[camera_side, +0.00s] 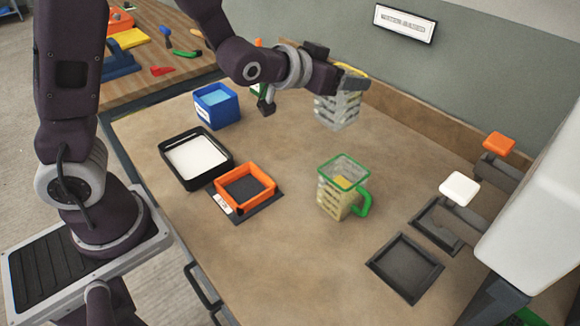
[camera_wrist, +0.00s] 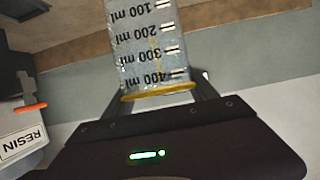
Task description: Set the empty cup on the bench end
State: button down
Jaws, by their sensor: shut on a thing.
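A clear measuring cup (camera_side: 337,110) with a yellow rim and dark volume marks is in my gripper (camera_side: 352,78), at the back of the bench (camera_side: 265,215). It looks upright, and I see no liquid in it. In the wrist view the cup (camera_wrist: 147,45) sits between the fingers of my gripper (camera_wrist: 163,93), which are shut at its yellow rim. I cannot tell whether its base touches the bench. A second clear cup (camera_side: 335,199) with a green rim and handle stands on the bench, with yellowish contents.
A blue container (camera_side: 217,105), a black tray (camera_side: 166,160) with a white inside and an orange frame (camera_side: 218,184) stand to the left. Dark square trays (camera_side: 404,268) and orange and white levers (camera_side: 459,188) are at right. A RESIN label (camera_wrist: 22,142) shows in the wrist view.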

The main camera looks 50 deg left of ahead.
jog(key=a, duration=0.7)
jog(key=s+f+m+h, duration=0.2)
jog(key=s+m+h, duration=0.15)
jog(key=s, duration=0.35)
notch_tip(320, 180, up, 6)
jog(key=d+f, duration=0.1)
jog(key=s+d+m+g+h, duration=0.6)
jog(key=s+d+m+h, duration=0.2)
jog(key=d, duration=0.5)
jog(key=s+d+m+g+h, duration=0.2)
jog(key=s+d+m+g, duration=0.2)
jog(key=s+m+g, duration=0.5)
notch_tip(320, 180, down, 7)
jog(key=s+n+t, duration=0.1)
jog(key=n, duration=0.1)
jog(key=shift+s+a+n, duration=0.1)
jog(key=shift+n, duration=0.15)
notch_tip(320, 180, down, 10)
jog(key=shift+r, duration=0.25)
